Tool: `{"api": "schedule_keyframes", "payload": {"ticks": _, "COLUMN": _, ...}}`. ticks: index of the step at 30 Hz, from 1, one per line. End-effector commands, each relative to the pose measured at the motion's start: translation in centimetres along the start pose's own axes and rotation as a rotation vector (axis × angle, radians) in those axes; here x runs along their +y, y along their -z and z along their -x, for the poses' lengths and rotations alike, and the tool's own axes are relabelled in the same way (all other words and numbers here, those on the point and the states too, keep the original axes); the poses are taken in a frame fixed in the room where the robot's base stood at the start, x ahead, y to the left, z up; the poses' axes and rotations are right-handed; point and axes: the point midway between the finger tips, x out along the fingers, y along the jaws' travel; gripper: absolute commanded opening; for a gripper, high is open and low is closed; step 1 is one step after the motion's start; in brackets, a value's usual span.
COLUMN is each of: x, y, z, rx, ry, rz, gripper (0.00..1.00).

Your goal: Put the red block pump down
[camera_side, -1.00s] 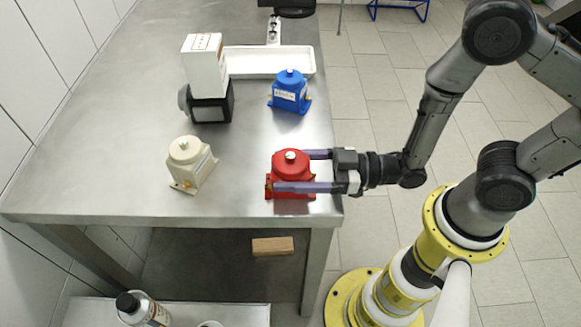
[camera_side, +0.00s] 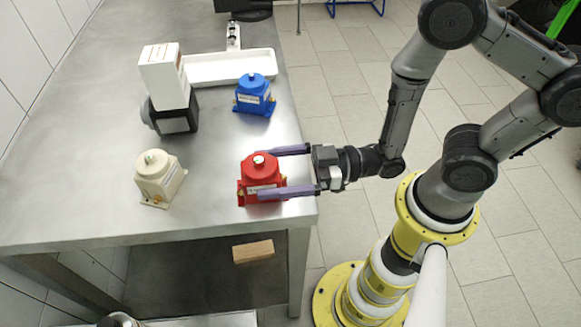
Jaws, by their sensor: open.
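The red block pump (camera_side: 262,178) stands upright on the steel table near its front right corner. It has a white cap on top and a pale label on its front. My gripper (camera_side: 265,172) reaches in from the right and is open. One purple finger lies along the pump's far side and the other crosses in front of its near side. Whether either finger touches the pump I cannot tell. The near finger hides part of the pump's lower front, and the pump hides part of the far finger.
A cream pump (camera_side: 160,178) stands to the left and a blue pump (camera_side: 254,95) behind. A white box (camera_side: 164,75) sits on a black device (camera_side: 172,117) at back left, beside a white tray (camera_side: 230,82). The steel table (camera_side: 205,215) is bare between the cream and red pumps.

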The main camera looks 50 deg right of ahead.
Motion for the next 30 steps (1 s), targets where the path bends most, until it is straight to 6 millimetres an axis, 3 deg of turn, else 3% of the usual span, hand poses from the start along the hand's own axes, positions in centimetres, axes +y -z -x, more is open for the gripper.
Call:
{"api": "schedule_keyframes", "payload": {"ticks": 6, "x": 0.2, "y": 0.0, "z": 3.0, "rx": -0.001, "ry": -0.008, "rz": -0.001, "gripper": 1.00}}
{"api": "schedule_keyframes", "payload": {"ticks": 12, "x": 0.2, "y": 0.0, "z": 4.5, "rx": -0.001, "ry": -0.005, "rz": 0.001, "gripper": 1.00}}
{"api": "schedule_keyframes", "payload": {"ticks": 30, "x": -0.1, "y": 0.0, "z": 5.5, "rx": 0.000, "ry": 0.001, "rz": 0.000, "gripper": 1.00}}
